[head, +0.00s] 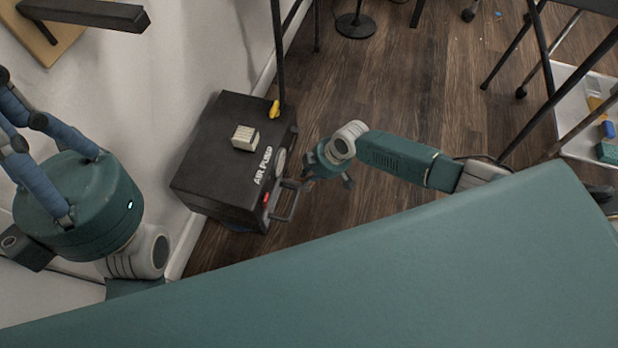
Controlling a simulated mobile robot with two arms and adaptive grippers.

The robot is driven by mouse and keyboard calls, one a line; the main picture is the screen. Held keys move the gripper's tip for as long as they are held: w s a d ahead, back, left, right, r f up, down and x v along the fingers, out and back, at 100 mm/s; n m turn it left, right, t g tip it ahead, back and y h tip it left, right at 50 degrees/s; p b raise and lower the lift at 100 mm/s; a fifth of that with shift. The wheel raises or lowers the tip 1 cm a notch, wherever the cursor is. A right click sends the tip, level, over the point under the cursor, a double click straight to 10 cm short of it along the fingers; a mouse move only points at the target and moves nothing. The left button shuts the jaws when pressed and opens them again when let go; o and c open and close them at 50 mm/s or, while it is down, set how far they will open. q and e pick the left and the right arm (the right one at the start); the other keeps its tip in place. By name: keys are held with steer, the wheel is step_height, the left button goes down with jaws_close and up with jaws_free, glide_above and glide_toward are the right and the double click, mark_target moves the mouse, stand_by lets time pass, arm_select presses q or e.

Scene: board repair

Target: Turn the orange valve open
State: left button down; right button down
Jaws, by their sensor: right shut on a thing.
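A yellow-orange valve lever (274,109) stands on the top edge of a black box marked AIR PUMP (210,165), on the floor by the wall. My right gripper (325,178) is just right of the box, near its black side handle (288,203) and apart from the yellow-orange lever. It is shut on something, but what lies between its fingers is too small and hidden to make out. My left gripper (22,130) is at the left, close to the camera and well away from the pump. Its fingertips run to the picture's edge.
A pale ribbed block (244,137) sits on the pump's top. A thin dark post (279,50) rises beside the lever. A large teal surface (400,270) fills the foreground. A shelf with small items (585,110) is at the right. Wooden floor (410,80) is open behind my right arm.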

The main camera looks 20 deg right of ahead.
stand_by(0.4)
steer(key=c, duration=1.7)
jaws_free()
steer(key=v, duration=1.2)
